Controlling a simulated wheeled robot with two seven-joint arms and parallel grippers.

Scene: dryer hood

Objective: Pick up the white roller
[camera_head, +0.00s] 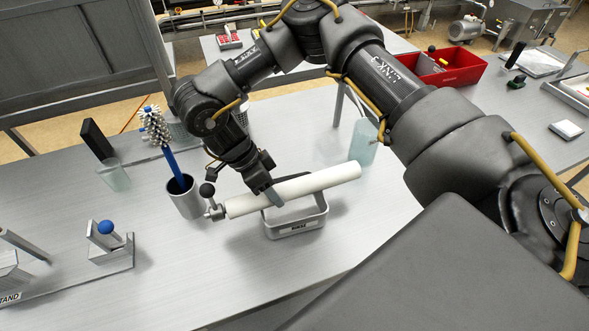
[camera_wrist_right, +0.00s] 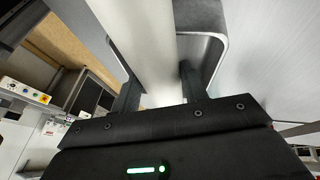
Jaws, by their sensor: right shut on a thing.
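The white roller (camera_head: 308,183) is a long white cylinder lying slantwise above a grey open tray (camera_head: 296,227) in the head view. A metal end fitting with a dark ball knob (camera_head: 207,190) is at its left end. My right gripper (camera_head: 271,195) comes down from above and is shut on the roller, left of its middle. In the right wrist view the roller (camera_wrist_right: 146,45) runs between the two fingers (camera_wrist_right: 158,95), with the tray's rim (camera_wrist_right: 218,45) beside it. I cannot tell whether the roller touches the tray. My left gripper is not in view.
A metal cup (camera_head: 186,200) holding a blue-handled brush (camera_head: 160,135) stands left of the roller. A clear tumbler (camera_head: 114,175) and a blue-knobbed stand (camera_head: 108,245) are farther left. A translucent container (camera_head: 364,142) is close to the roller's right end. The table front is clear.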

